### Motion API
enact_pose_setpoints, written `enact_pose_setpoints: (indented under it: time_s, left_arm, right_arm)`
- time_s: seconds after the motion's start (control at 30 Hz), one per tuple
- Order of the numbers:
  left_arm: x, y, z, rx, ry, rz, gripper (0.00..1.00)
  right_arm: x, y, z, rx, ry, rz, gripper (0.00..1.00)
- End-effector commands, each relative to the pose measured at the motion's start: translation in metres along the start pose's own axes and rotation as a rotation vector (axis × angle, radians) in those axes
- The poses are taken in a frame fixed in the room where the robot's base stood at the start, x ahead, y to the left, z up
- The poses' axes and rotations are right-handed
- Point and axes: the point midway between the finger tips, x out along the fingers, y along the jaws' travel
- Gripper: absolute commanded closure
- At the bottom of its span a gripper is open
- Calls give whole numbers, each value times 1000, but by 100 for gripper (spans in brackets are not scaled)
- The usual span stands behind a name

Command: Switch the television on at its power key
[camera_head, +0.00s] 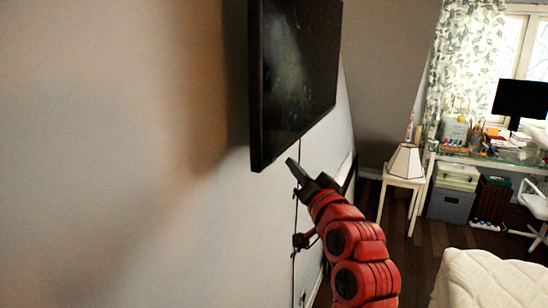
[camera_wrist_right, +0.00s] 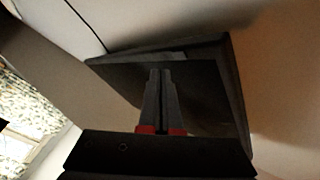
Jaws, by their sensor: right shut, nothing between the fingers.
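The television (camera_head: 300,70) hangs on the wall in the upper middle of the head view, with a dark screen. My right gripper (camera_head: 291,163) is shut and empty, its fingertips just below the television's lower edge. I cannot tell whether they touch it. In the right wrist view the shut fingers (camera_wrist_right: 160,74) point at the dark television (camera_wrist_right: 205,85), which appears tilted there. I cannot make out the power key in either view. My left gripper is not in view.
A cable (camera_head: 297,225) runs down the wall below the television. A bed (camera_head: 490,280) is at the lower right. A small white table (camera_head: 403,182) with a lamp (camera_head: 405,161) and a desk (camera_head: 490,158) with a monitor (camera_head: 521,100) stand farther back.

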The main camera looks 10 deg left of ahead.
Motion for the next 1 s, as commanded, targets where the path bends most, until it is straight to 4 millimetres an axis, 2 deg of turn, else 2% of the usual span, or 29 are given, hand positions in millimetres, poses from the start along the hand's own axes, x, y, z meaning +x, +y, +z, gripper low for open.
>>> enact_pose_setpoints:
  time_s: [0.23,1.0]
  left_arm:
    - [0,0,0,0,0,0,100]
    - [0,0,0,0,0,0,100]
  right_arm:
    - [9,-6,7,0,-2,1,100]
    - [9,-6,7,0,0,0,100]
